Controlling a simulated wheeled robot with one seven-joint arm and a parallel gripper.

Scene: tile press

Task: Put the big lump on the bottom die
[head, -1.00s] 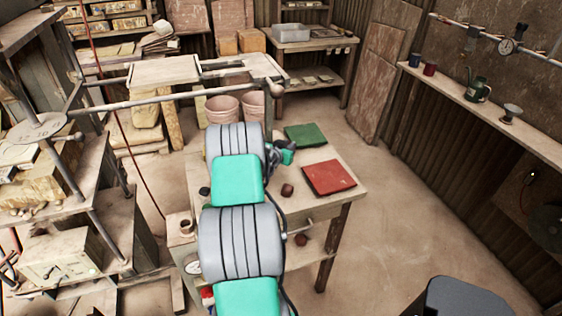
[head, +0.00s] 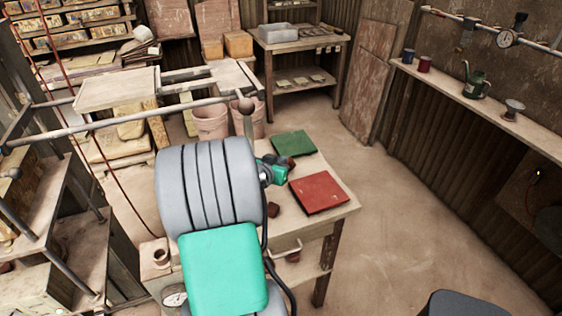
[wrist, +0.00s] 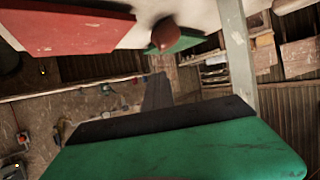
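A dark red-brown lump (head: 273,210) sits on the wooden table, beside the red board and right of my arm. It appears to be the lump in the wrist view (wrist: 165,35). Another dark lump (head: 293,256) shows lower, below the table's edge. I cannot tell which is bigger. My gripper (head: 280,168) is small and mostly hidden behind my grey and teal arm, over the table near the green board. I cannot make out the bottom die.
A red board (head: 321,194) and a green board (head: 294,143) lie on the table (head: 338,208). A cup (head: 160,256) stands at the table's left. Metal bars and shelving crowd the left. Open floor (head: 420,240) lies to the right, before a wall shelf (head: 480,105).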

